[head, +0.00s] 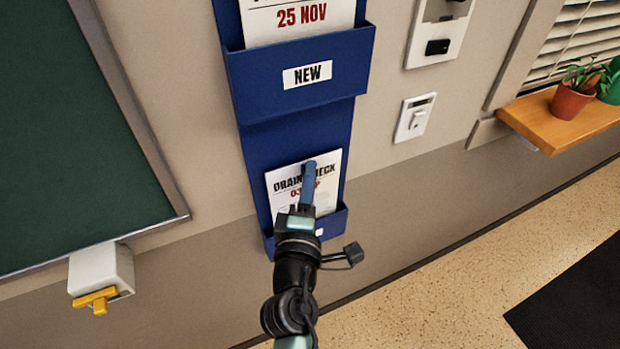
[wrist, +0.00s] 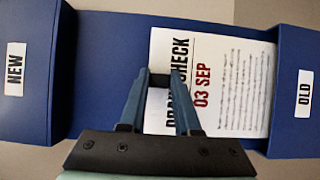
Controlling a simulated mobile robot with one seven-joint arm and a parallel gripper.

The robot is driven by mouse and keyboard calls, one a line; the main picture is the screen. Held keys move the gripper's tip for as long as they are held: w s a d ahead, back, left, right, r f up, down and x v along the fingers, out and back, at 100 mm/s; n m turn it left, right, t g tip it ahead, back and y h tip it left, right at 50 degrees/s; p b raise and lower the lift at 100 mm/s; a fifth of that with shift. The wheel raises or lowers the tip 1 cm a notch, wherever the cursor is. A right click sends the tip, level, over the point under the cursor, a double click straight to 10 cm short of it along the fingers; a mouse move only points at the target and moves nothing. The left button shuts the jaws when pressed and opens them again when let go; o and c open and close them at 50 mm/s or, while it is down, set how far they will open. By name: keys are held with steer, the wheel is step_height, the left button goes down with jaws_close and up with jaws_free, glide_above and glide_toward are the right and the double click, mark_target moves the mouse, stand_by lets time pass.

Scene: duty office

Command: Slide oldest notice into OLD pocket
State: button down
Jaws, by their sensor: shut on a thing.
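The notice headed "DRAIN CHECK" with the date "03 SEP" (wrist: 232,85) is a white sheet at the lower pocket. It also shows in the head view (head: 322,197), partly covered by my gripper. My gripper (wrist: 160,78) is shut on this notice near its heading; in the head view my gripper (head: 309,170) reaches it from below. The OLD pocket (wrist: 298,135) is the blue lower pocket, labelled "OLD" in the wrist view. In the head view its front (head: 335,224) is partly hidden by my arm. The notice's lower edge meets the pocket's rim; how deep it sits I cannot tell.
The blue NEW pocket (head: 345,68) is above, with a notice dated "25 NOV" (head: 300,18) in it. A green board (head: 75,130) with a white box (head: 88,268) below is at left. A light switch (head: 414,118) and a wooden sill (head: 565,125) are at right.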

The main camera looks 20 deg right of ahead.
step_height(320, 180, down, 7)
steer(key=b, duration=0.6)
steer(key=shift+r, duration=0.2)
stand_by(0.5)
stand_by(0.4)
steer(key=c, duration=0.5)
jaws_free()
steer(key=shift+c, duration=0.2)
steer(key=b+v, duration=0.3)
steer(key=v, duration=1)
